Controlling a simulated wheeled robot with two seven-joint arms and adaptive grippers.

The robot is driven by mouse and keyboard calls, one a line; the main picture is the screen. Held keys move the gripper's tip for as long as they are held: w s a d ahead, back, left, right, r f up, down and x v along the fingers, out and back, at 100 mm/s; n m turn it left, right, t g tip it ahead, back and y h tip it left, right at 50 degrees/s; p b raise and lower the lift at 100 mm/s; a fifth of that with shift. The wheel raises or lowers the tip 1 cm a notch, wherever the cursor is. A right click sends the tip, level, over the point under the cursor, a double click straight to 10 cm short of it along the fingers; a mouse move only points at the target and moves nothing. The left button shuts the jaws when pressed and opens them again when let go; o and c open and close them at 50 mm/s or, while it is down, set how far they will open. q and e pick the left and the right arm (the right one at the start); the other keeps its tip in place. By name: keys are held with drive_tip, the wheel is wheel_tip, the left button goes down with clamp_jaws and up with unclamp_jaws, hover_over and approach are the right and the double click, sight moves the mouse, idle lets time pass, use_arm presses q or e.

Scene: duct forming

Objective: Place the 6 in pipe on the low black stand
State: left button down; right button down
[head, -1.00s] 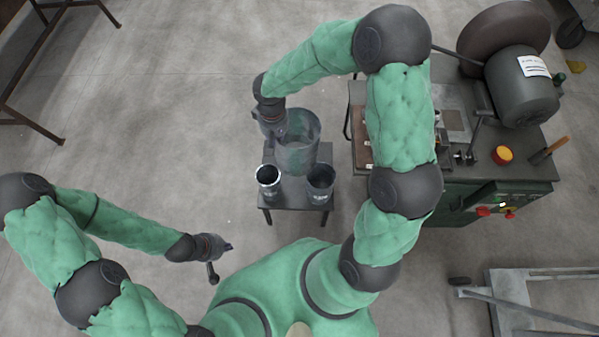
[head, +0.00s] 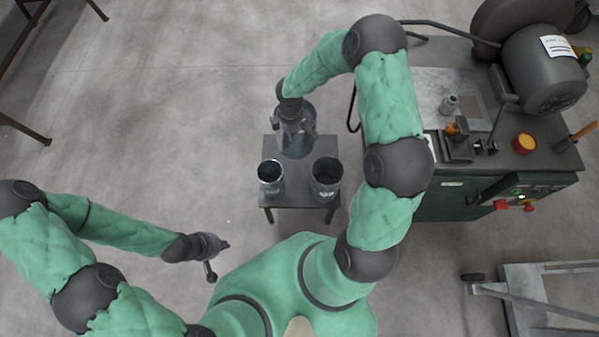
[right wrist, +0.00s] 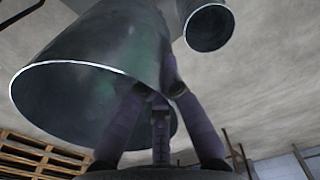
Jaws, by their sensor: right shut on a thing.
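A wide grey metal pipe (head: 296,143), likely the 6 in pipe, is upright over the back part of the low black stand (head: 299,201). I cannot tell whether its base touches the stand. My right gripper (head: 291,119) is shut on its upper wall. In the right wrist view the fingers (right wrist: 165,110) close on the pipe (right wrist: 95,85), whose open rim shows at left. Two narrower pipes stand at the front, a left one (head: 271,180) and a right one (head: 326,180). My left gripper (head: 216,256) is empty, with fingers spread, left of the stand.
A green machine bench (head: 462,190) with a motor (head: 543,68) stands close on the right. A metal frame (head: 535,300) lies at lower right. Brown table legs (head: 28,128) are at far left. The floor left of the stand is clear.

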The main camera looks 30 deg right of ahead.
drive_tip(key=d+f+n+b, duration=0.2)
drive_tip(key=f+b, duration=0.2)
drive_tip(key=f, duration=0.6)
drive_tip(key=d+f+n+b, duration=0.3)
drive_tip(key=f+b, duration=0.1)
drive_tip(key=f, duration=0.6)
drive_tip(key=shift+s, duration=0.4)
drive_tip(key=shift+n, duration=0.3)
drive_tip(key=shift+f+b, duration=0.15)
drive_tip(key=shift+b, duration=0.2)
drive_tip(key=c, duration=1.4)
unclamp_jaws()
drive_tip(key=shift+s, duration=0.1)
